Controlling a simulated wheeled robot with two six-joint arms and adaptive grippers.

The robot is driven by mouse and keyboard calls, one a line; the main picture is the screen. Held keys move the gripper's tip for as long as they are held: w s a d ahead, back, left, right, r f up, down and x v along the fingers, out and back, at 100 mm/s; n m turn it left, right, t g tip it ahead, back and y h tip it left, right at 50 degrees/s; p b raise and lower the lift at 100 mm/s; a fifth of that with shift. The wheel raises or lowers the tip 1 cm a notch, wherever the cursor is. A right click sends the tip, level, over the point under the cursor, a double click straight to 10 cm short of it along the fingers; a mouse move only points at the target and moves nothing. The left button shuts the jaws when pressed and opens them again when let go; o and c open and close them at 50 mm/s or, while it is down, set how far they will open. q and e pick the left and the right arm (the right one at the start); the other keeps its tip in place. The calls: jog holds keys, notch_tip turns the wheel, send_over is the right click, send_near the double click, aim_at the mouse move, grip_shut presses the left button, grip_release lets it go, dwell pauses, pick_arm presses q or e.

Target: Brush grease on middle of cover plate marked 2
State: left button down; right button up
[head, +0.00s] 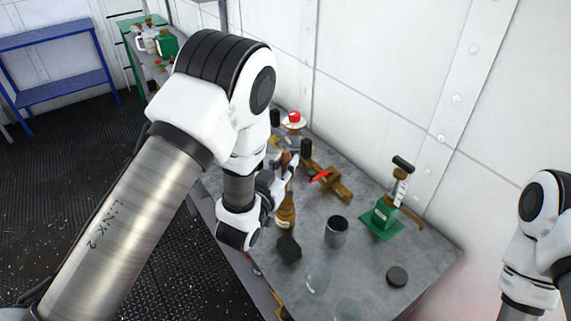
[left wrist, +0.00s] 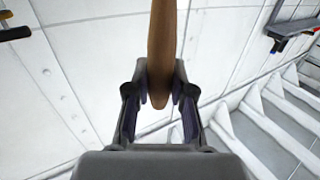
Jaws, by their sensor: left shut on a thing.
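My left gripper (left wrist: 161,92) is shut on a brown wooden handle (left wrist: 162,45), probably the brush's. The handle stands between the two fingers and runs out of the top of the left wrist view; no bristles show there. In the head view my left gripper (head: 284,172) is over the far left part of the grey bench, partly hidden by my arm. No cover plate with a readable 2 shows. A dark round disc (head: 397,276) lies flat near the bench's right front, its marking not readable. My right gripper is out of view; only my right arm shows at the right edge.
The grey bench (head: 375,250) holds an amber bottle (head: 286,212), a dark grey cup (head: 336,232), a dark block (head: 289,249), clear glass pieces (head: 318,279), a brass fixture (head: 327,181) and a green-based device (head: 382,218). A white wall stands close behind. A blue rack (head: 55,62) is far left.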

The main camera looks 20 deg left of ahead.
aim_at(285, 152)
pick_arm(q)
notch_tip(285, 152, up, 6)
jog(key=p, duration=0.3)
jog(key=shift+f, duration=0.25)
